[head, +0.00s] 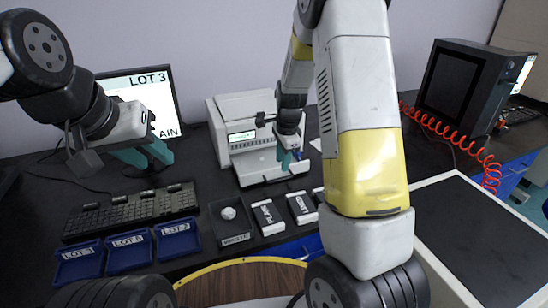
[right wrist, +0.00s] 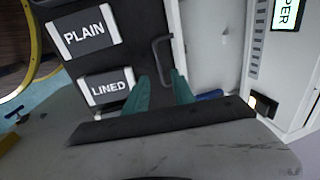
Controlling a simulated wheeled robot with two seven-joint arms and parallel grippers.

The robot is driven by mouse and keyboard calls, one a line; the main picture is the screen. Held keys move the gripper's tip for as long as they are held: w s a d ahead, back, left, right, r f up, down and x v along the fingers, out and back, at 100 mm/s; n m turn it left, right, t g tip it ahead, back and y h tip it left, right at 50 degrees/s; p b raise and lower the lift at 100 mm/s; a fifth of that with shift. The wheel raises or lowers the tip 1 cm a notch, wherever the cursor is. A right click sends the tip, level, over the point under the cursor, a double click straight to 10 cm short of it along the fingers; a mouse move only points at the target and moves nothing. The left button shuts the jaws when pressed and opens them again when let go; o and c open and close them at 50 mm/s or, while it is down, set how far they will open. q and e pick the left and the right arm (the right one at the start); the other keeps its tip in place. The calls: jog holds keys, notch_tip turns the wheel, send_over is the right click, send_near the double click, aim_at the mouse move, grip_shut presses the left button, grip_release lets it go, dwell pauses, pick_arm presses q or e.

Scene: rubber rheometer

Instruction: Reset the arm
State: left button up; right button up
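My left gripper (head: 146,153) is open and empty, with its teal fingers apart, in front of the monitor and above the keyboard. My right gripper (head: 290,160) is in front of the white rheometer (head: 232,106), over its lower front. My right forearm hides part of the bench right of the rheometer.
The PLAIN block (head: 267,217) and LINED block (head: 301,207) lie before the rheometer. A WASTE tray (head: 232,219) holds a pale lump. Blue lot trays (head: 129,251), a keyboard (head: 132,212) and a LOT 3 monitor (head: 146,92) are at left. A dark cabinet (head: 462,95) and red coiled hose (head: 455,135) stand right.

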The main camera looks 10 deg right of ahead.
jog(key=shift+s+r, duration=0.1)
jog(key=shift+r, duration=0.25)
jog(key=s+r+n+y, duration=0.1)
jog(key=s+r+n, duration=0.35)
jog(key=r, duration=0.55)
jog(key=s+r+n+t, duration=0.1)
jog(key=s+r+n, duration=0.3)
jog(key=s, duration=0.3)
jog(key=s+r+n+t, duration=0.1)
jog(key=s+r+n, duration=0.2)
jog(key=s, duration=0.4)
jog(key=s+a+r+n+t, duration=0.1)
jog(key=s+r+n, duration=0.3)
jog(key=s, duration=0.4)
jog(key=shift+r+n+t+y, duration=0.4)
jog(key=shift+r+t, duration=0.1)
jog(key=shift+r, duration=0.3)
